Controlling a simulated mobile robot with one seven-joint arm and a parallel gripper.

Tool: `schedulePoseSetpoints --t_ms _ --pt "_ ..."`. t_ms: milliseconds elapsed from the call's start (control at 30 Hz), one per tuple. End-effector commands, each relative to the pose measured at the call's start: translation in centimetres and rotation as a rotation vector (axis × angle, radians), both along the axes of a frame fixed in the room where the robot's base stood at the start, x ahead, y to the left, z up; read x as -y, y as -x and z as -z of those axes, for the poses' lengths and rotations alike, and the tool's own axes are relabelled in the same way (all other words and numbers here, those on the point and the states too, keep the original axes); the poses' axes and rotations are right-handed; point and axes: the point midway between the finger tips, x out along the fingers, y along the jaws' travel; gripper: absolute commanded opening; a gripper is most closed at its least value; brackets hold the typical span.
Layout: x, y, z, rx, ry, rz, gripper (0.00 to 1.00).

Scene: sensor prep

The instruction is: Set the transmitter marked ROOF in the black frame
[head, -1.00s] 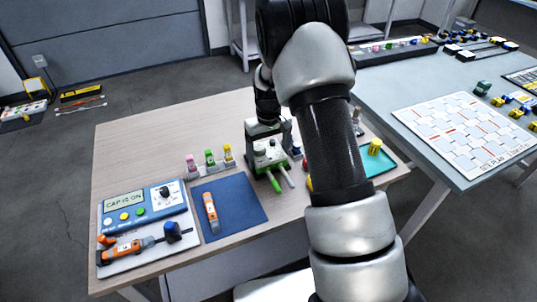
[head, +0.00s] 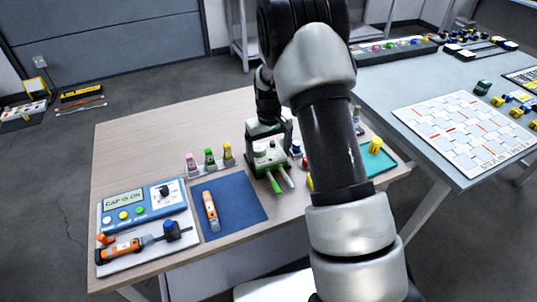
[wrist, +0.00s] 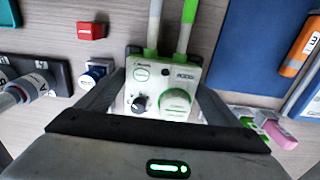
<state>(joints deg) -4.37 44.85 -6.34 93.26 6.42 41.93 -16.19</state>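The white transmitter (wrist: 163,88) with green trim, a black knob and a green round dial is in the middle of the wrist view. In the head view the transmitter (head: 268,156) is on the wooden table under my gripper (head: 268,138). Dark bits show at the transmitter's far corners; I cannot tell whether they belong to the black frame.
A blue mat (head: 230,204) with an orange tool (head: 211,211) lies left of the transmitter. Pink, green and yellow bottles (head: 210,159) stand behind the mat. A red block (wrist: 91,31), a blue-capped piece (wrist: 97,72) and a dark block (wrist: 57,77) are close by. My arm hides some table.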

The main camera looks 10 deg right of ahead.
Motion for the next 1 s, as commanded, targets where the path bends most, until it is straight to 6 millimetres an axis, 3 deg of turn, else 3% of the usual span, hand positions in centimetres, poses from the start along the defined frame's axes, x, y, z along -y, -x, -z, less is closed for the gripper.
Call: schedulePoseSetpoints --t_ms 33,600,633,1000 --pt "-0.24 0.3 0.7 -0.008 -0.003 0.0 1.0" --pt "-0.84 0.51 0.89 -0.013 -0.01 -0.002 1.0" --pt "-0.85 0.57 0.97 -0.015 -0.009 -0.002 0.94" --pt "-0.85 0.58 0.9 -0.015 -0.009 -0.004 0.93"
